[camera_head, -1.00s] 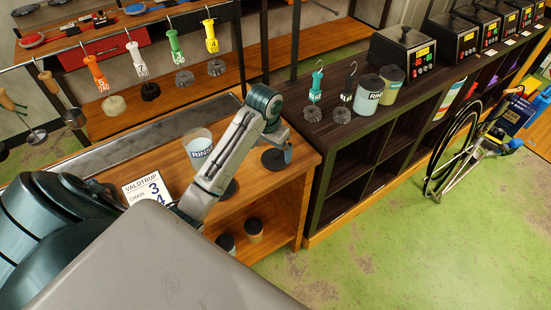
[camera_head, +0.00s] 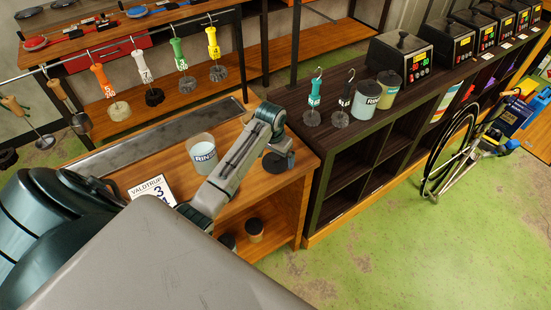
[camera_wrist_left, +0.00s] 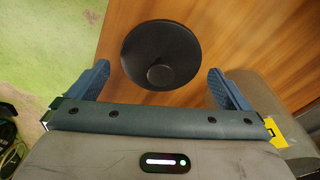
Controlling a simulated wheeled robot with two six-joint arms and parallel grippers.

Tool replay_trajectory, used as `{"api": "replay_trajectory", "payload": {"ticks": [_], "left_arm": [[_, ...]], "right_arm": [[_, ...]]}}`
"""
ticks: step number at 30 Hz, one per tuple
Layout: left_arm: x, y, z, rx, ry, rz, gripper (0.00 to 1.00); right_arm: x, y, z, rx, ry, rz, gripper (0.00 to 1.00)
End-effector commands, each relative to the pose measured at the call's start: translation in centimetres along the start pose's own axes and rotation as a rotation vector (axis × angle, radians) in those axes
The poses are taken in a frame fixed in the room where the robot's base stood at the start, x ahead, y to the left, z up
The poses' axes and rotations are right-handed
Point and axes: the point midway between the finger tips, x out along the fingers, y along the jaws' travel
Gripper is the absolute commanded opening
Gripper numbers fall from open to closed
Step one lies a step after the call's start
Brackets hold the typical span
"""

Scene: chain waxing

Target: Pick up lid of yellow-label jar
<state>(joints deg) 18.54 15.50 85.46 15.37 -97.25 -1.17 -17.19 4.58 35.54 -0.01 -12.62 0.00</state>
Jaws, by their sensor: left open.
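A round black lid with a small knob lies flat on the wooden bench; it shows in the left wrist view (camera_wrist_left: 160,45) and partly, under my gripper, in the head view (camera_head: 275,163). My left gripper (camera_wrist_left: 158,84) is open and empty, its two blue fingers pointing toward the lid, one on each side and apart from it. In the head view my left gripper (camera_head: 287,154) is close above the lid, mostly hidden by its own wrist. An olive-yellow jar (camera_head: 387,92) stands on the dark shelf; its label cannot be read. I cannot tell which jar the lid belongs to.
A white RINSE jar (camera_head: 202,152) stands open on the bench, left of my forearm. Another RINSE jar (camera_head: 364,98), hanging-hook tools (camera_head: 314,95) and black heaters (camera_head: 400,55) stand on the dark shelf. A number card (camera_head: 152,190) lies near my arm. Jars sit underneath the bench.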

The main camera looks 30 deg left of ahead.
Motion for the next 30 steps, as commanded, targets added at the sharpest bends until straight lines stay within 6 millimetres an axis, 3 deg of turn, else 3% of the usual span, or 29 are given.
{"api": "replay_trajectory", "payload": {"ticks": [4,11,15,17,30], "left_arm": [[1.22,-0.04,0.04,0.0,-0.001,-0.001,1.0],[1.42,-0.05,0.03,0.001,0.0,-0.002,1.0],[1.4,-0.05,0.03,0.001,0.0,-0.002,0.72],[1.4,-0.06,0.04,0.001,0.0,-0.002,0.64],[1.11,-0.07,-0.04,0.0,0.001,-0.001,0.64]], "right_arm": [[-0.54,0.03,-0.04,0.0,0.0,0.0,0.0],[-0.44,0.02,-0.03,0.0,0.0,0.0,0.0],[-0.44,0.02,-0.03,0.0,0.0,0.0,0.0],[-0.44,0.02,-0.02,0.0,0.0,0.0,0.0],[-0.12,-0.01,0.01,0.0,0.0,0.0,0.0]]}}
